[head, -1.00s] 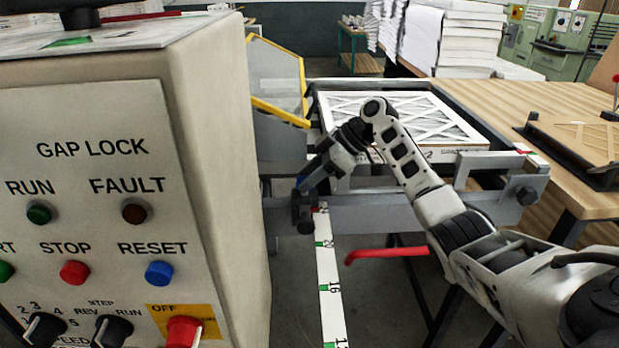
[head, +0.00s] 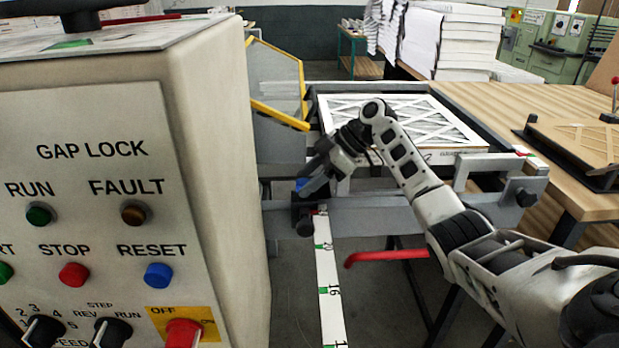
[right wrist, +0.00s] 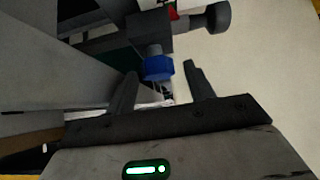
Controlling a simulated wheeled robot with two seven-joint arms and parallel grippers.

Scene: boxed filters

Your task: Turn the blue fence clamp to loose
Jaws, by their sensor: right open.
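The blue fence clamp (head: 301,183) shows as a small blue piece on a dark block at the left end of the grey fence bar, partly hidden by my gripper in the head view. In the right wrist view it is a blue faceted knob (right wrist: 158,68) on a short shaft from the dark block (right wrist: 146,32). My right gripper (head: 312,180) is open at the clamp. In the right wrist view its two fingers (right wrist: 160,74) stand on either side of the blue knob, with visible gaps. My left gripper is not in view.
A large control box (head: 110,200) labelled GAP LOCK fills the left. A white scale strip (head: 326,270) runs down from the clamp. A red handle (head: 385,256) sticks out below the bar. A white framed filter (head: 400,120) lies behind the fence.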

